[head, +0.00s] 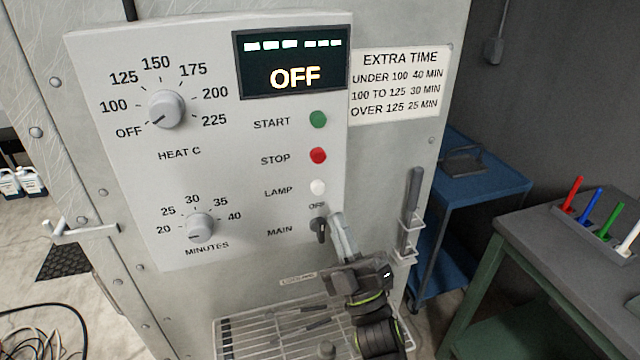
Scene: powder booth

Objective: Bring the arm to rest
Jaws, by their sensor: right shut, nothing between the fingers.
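My right gripper (336,214) is shut and empty in front of the control panel (230,180). Its fingers point up, just right of the dark MAIN switch (320,230); I cannot tell whether they touch it. My right arm comes up from the bottom, over a wire rack. The display (295,75) reads OFF. The heat knob (166,109) has its mark towards OFF, and the minutes knob (200,228) has its mark near the low end. My left gripper is not in view.
A wire rack (235,338) juts out below the panel. A dark-handled tool (413,200) sits in a holder on the right. A blue cart (500,180) and a grey-topped bench (530,235) with coloured sticks stand further right. Cables (45,345) lie on the floor at left.

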